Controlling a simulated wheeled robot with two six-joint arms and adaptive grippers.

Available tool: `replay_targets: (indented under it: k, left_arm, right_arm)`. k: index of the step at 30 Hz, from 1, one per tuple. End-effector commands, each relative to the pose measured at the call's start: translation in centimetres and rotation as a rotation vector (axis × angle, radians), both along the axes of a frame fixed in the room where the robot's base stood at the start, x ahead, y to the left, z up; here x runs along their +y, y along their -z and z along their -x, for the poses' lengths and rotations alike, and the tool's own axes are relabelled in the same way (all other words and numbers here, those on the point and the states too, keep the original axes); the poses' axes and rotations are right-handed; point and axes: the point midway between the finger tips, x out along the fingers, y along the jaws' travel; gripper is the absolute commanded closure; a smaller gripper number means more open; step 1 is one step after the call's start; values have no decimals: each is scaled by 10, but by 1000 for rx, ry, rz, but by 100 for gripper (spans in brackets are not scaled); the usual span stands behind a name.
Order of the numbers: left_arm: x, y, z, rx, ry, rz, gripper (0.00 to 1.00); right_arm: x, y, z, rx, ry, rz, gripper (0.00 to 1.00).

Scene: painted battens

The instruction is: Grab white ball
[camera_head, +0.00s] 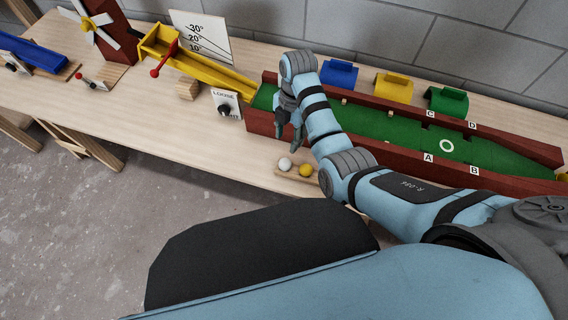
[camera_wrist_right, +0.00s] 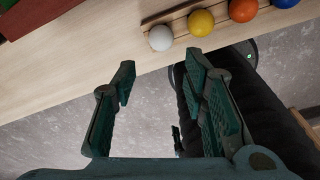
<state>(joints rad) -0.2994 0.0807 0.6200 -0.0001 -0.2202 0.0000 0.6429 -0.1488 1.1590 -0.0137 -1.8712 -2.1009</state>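The white ball (camera_head: 285,164) sits at the left end of a small wooden rack (camera_head: 288,174) near the table's front edge, beside a yellow ball (camera_head: 306,170). In the right wrist view the white ball (camera_wrist_right: 161,38) is beyond the fingertips. My right gripper (camera_head: 289,135) hangs above and behind the white ball in the head view, apart from it. In the wrist view the right gripper (camera_wrist_right: 160,75) has its fingers spread with nothing between them. My left gripper is not visible; only a large arm part shows at the bottom of the head view.
Yellow (camera_wrist_right: 201,22), orange (camera_wrist_right: 243,9) and blue (camera_wrist_right: 286,2) balls line the rack. A green lane with dark red walls (camera_head: 395,152) runs behind it. A yellow ramp (camera_head: 215,72) and a LOOSE dial panel (camera_head: 226,104) stand left. The tabletop (camera_head: 150,120) left of the rack is clear.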

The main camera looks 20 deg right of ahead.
Motion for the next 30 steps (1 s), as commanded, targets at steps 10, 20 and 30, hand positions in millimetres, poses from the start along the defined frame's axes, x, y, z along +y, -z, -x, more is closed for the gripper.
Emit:
replay_targets:
  k: [10, 20, 30]
  left_arm:
    - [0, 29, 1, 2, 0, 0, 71]
    - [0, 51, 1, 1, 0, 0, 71]
    - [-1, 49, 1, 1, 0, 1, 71]
  right_arm:
    - [7, 75, 5, 0, 4, 1, 60]
    - [11, 122, 9, -3, 5, 2, 60]
    - [11, 120, 9, -4, 6, 1, 91]
